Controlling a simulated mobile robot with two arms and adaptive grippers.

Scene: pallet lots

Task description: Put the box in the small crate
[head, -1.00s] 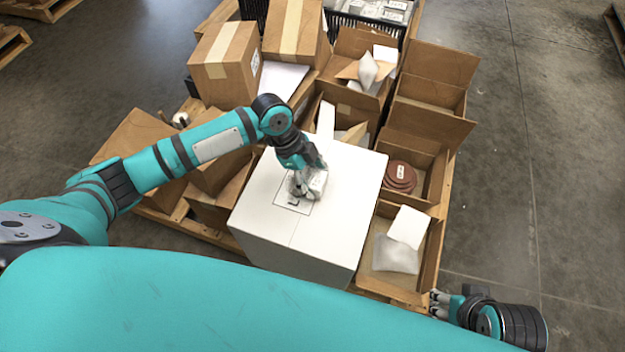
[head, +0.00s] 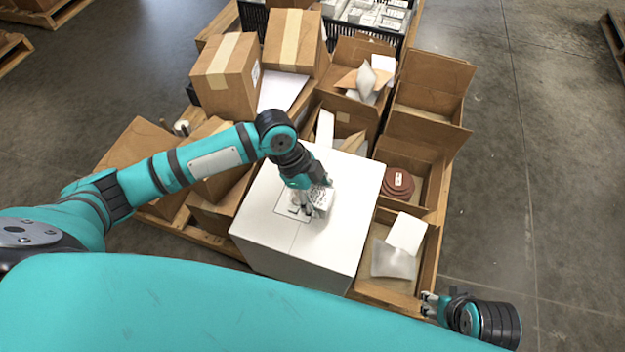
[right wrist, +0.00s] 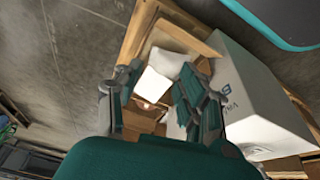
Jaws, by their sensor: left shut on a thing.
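A small pale box (head: 321,201) with printed markings is in my left gripper (head: 308,203), which is shut on it. The gripper points down over the top of a large white carton (head: 270,238) with a square label. I cannot tell whether the small box touches the carton. At the back stands a black crate (head: 349,27) with small white boxes in it; which crate is the small one is unclear. My right gripper (head: 430,303) is open and empty at the lower right, and its spread fingers show in the right wrist view (right wrist: 152,82).
Open cardboard boxes stand on a wooden pallet right of the white carton. One holds brown round discs (head: 398,183), another a white block (head: 406,233) and a clear bag (head: 393,260). Closed cartons (head: 226,75) stand at the back left. Floor is free on the right.

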